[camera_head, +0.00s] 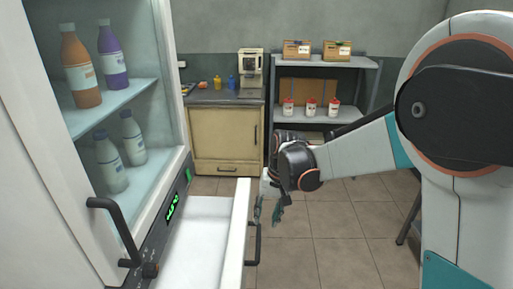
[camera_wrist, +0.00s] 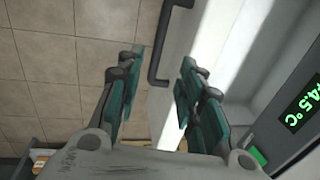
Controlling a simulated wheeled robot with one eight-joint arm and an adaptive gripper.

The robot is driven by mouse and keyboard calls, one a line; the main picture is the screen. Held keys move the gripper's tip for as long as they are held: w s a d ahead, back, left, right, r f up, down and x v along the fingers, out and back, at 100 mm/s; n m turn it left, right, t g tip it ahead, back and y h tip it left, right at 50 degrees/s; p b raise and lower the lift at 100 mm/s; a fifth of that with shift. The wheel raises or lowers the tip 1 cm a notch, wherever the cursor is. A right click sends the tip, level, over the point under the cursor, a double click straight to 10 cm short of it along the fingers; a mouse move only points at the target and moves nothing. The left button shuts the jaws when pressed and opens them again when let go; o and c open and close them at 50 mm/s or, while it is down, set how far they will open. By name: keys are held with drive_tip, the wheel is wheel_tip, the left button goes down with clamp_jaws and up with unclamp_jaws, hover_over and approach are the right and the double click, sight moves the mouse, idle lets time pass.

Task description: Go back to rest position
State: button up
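My gripper (camera_head: 268,207) hangs in the middle of the head view, just beside the black handle (camera_head: 254,243) of a pulled-out white drawer (camera_head: 243,215). In the wrist view my gripper (camera_wrist: 160,92) shows two teal-padded fingers spread apart with nothing between them. The drawer handle (camera_wrist: 158,75) lies beyond the fingertips in the wrist view, apart from the pads as far as I can see. The drawer interior is white and looks empty in the part that shows.
A beige cabinet (camera_head: 222,140) and a shelf rack (camera_head: 322,118) with boxes and jars stand at the back. Tiled floor (camera_head: 340,240) is clear right of the drawer.

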drive_tip(key=s+d+r+t, duration=0.2)
drive_tip(key=s+d+r, duration=0.2)
drive_tip(key=s, duration=0.3)
drive_tip(key=s+d+r+t+h, duration=0.1)
drive_tip(key=s+d+r+t, duration=0.1)
drive_tip(key=s+d+r, duration=0.2)
drive_tip(key=s+d+r+n+t+h, duration=0.1)
drive_tip(key=s+d+r+t, duration=0.2)
drive_tip(key=s+d, duration=0.3)
drive_tip(key=s+r, duration=0.1)
drive_tip(key=s, duration=0.4)
drive_tip(key=shift+d+r, duration=0.2)
